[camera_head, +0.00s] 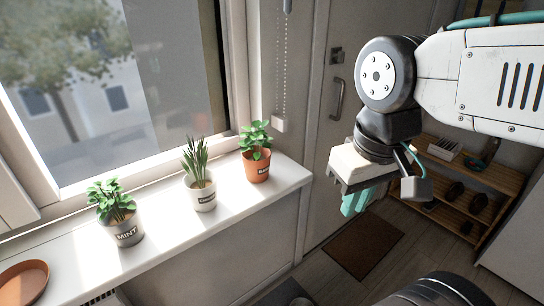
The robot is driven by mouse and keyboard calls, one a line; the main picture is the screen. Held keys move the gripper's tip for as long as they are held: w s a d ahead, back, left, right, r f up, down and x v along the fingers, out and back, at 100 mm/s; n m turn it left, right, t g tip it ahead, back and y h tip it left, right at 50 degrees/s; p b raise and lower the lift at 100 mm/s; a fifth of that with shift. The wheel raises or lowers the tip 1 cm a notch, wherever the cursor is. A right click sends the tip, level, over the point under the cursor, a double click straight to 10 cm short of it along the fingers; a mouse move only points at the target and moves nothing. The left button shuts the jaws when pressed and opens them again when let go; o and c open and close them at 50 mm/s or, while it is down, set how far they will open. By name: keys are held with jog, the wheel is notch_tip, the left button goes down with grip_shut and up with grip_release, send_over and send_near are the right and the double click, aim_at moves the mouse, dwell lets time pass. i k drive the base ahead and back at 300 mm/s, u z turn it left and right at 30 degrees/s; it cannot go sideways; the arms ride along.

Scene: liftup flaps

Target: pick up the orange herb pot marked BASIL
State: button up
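The orange pot (257,168) with a bushy green herb stands near the right end of the white windowsill (165,250). Its dark label is partly readable and seems to start with BA. My gripper (352,203) hangs to the right of the sill, apart from the pot, with teal fingers pointing down. Its fingers overlap in this view, so I cannot tell whether it is open or shut. No object shows in it.
A white pot (202,196) with upright leaves and a grey pot (124,230) marked MINT stand left of the orange pot. An orange saucer (22,281) lies at the far left. A window is behind; a door (335,130) and wooden shelf (465,180) are at right.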

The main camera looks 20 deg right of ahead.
aim_at(256, 159)
jog(key=i, duration=0.4)
jog(key=k, duration=0.5)
jog(key=z, duration=3.15)
jog(key=k, duration=2.05)
jog(key=u, duration=1.8)
jog(key=i, duration=0.5)
jog(key=u, duration=0.05)
